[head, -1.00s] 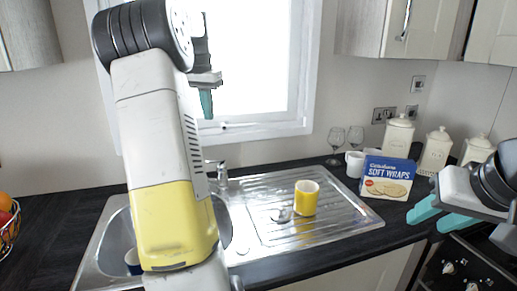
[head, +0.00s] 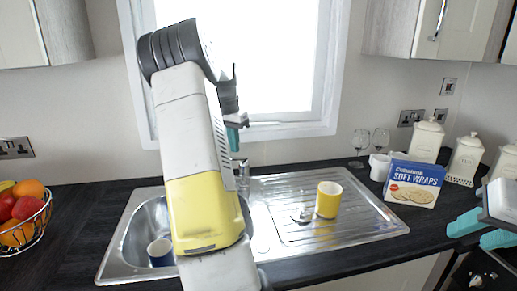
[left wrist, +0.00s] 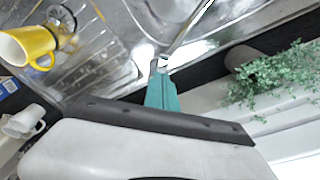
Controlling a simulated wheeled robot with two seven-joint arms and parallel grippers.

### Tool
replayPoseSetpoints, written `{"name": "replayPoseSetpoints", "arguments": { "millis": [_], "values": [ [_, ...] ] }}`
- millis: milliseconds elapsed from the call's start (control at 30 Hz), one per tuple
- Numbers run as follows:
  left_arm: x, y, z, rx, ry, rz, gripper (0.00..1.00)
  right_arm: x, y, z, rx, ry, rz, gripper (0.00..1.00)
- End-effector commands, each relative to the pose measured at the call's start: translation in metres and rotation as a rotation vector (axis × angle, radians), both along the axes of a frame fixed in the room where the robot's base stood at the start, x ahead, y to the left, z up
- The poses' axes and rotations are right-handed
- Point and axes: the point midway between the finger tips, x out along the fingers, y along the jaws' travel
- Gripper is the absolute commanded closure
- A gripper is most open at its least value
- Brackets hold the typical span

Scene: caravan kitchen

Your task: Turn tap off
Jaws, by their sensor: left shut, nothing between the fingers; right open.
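The chrome tap (head: 241,172) stands at the back of the steel sink, partly hidden behind my left arm. In the left wrist view its spout (left wrist: 190,28) runs up from near the fingertips. My left gripper (head: 236,120) is above the tap in the head view, pointing down, its teal fingers shut and empty. In the left wrist view the closed fingertips (left wrist: 160,66) overlap the tap's base; I cannot tell whether they touch. The tap's lever and any water flow cannot be made out. My right gripper (head: 482,231) is open and empty at the right edge.
A yellow mug (head: 328,200) stands on the drainboard (head: 280,190). A blue mug (head: 161,252) is in the basin. A soft wraps box (head: 414,184), white mug (head: 380,167), glasses and canisters stand right. A fruit basket (head: 25,232) is left. A plant (left wrist: 275,80) is near the left gripper.

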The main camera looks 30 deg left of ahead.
Motion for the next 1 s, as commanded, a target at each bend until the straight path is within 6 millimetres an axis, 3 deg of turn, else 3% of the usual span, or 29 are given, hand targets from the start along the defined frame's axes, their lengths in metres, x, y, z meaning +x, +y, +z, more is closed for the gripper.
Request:
{"name": "replayPoseSetpoints", "arguments": {
  "millis": [167, 567, 1000],
  "values": [
    [-0.005, 0.0, -0.011, 0.0, 0.001, 0.0, 1.0, 0.0, 0.0, 0.0, 0.0, 0.0, 0.0, 0.59],
    [-0.006, 0.0, -0.013, 0.0, -0.005, 0.0, 1.0, 0.0, 0.0, 0.0, 0.0, 0.0, 0.0, 0.59],
    [-0.026, 0.0, -0.034, -0.008, -0.218, 0.002, 1.0, 0.0, 0.0, 0.0, 0.0, 0.0, 0.0, 0.59]
  ]
}}
